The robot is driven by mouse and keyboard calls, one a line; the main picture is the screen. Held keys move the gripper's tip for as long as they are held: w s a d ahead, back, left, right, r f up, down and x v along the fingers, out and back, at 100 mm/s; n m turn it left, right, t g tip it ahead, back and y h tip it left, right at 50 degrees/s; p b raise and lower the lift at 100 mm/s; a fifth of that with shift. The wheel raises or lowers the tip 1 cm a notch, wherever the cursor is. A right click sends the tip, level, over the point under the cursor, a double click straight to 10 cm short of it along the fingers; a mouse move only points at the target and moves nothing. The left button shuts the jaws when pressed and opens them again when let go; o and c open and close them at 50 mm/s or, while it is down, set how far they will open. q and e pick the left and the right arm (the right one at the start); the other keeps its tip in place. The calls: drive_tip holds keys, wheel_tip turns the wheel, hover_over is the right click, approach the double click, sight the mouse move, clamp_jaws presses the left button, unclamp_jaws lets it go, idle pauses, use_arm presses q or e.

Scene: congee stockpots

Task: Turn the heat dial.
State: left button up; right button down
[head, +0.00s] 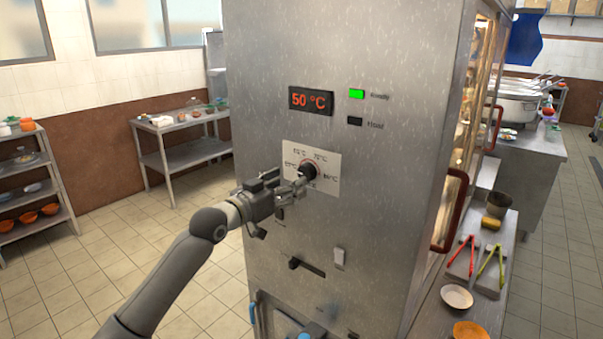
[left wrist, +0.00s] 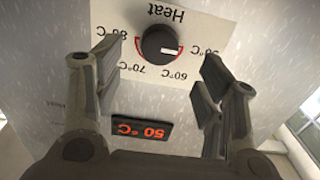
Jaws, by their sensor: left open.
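The black heat dial (head: 308,171) sits on a white scale plate (head: 326,162) on the front of the steel cabinet. In the left wrist view, upside down, the dial (left wrist: 160,44) shows a white pointer mark toward the 50°C end of the scale. The red display (head: 311,100) above it reads 50 °C. My left gripper (head: 291,190) is open in front of the dial. In the left wrist view its fingers stand either side of the dial with gaps; I cannot tell how far the tips are from the panel. The right gripper is not in view.
A green lamp (head: 357,94) is lit beside the display. A slide lever (head: 306,266) and a light switch (head: 339,258) are lower on the panel. A red door handle (head: 451,212) juts from the cabinet's right side. Open tiled floor (head: 110,268) lies to the left.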

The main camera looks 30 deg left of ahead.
sight(303, 174)
use_arm(q)
drive_tip(key=shift+w+d+p, duration=0.2)
drive_tip(key=shift+w+p, duration=0.5)
drive_tip(key=shift+w, duration=2.25)
drive_tip(key=shift+c, duration=1)
drive_tip(key=c, duration=0.9)
